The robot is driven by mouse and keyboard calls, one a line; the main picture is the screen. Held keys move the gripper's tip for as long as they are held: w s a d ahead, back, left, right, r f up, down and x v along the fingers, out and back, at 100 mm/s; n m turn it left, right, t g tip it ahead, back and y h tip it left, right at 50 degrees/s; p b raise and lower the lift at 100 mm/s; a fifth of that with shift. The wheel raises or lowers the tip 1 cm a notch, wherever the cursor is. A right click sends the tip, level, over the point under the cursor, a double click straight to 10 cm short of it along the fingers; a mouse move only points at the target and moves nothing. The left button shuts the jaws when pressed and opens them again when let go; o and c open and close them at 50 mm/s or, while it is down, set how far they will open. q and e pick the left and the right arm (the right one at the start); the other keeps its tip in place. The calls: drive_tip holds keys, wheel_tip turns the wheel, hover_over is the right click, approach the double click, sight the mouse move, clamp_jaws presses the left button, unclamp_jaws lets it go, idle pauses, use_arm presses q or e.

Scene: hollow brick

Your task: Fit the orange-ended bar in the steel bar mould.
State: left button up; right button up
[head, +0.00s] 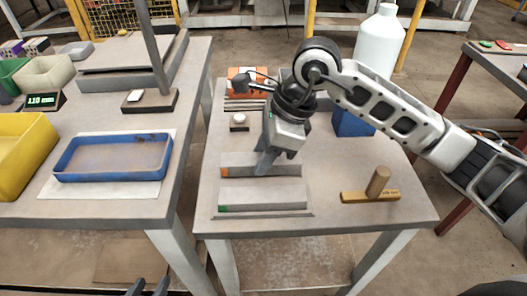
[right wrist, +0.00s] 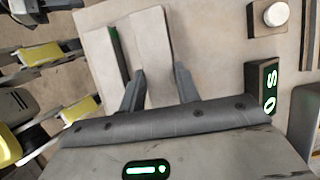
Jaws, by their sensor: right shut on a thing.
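The grey orange-ended bar (head: 288,170) lies level across the near table, its orange end to the left. My right gripper (head: 267,165) points down at its middle, with a finger on each side of it. The right wrist view shows the bar (right wrist: 150,45) between the fingers (right wrist: 160,88); I cannot tell if it is clear of the table. A parallel green-ended bar (head: 270,193) lies just nearer, on a thin grey plate (head: 262,215). I cannot tell whether this plate is the steel mould. My left gripper (head: 149,288) shows at the bottom edge, fingers apart and empty.
A wooden block with a round peg (head: 378,182) stands at the right. A small block with a white knob (head: 238,122) and a blue box (head: 352,122) are behind. The left table holds a blue tray (head: 68,178) and yellow bin (head: 22,155).

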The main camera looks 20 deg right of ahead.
use_arm(q)
drive_tip(key=shift+w+f+b, duration=0.1)
drive_tip(key=shift+f+b, duration=0.45)
drive_tip(key=shift+b, duration=0.1)
use_arm(e)
drive_tip(key=shift+f, duration=0.65)
drive_tip(key=o, duration=1.3)
drive_tip(key=shift+c, duration=0.2)
drive_tip(key=shift+d+r, duration=0.2)
drive_tip(key=shift+r, duration=0.25)
use_arm(q)
drive_tip(key=shift+r+p, duration=0.4)
drive_tip(key=shift+r, duration=0.4)
use_arm(e)
drive_tip(key=v, duration=1.5)
use_arm(q)
drive_tip(key=shift+r, duration=0.1)
use_arm(e)
drive_tip(key=shift+s, duration=0.1)
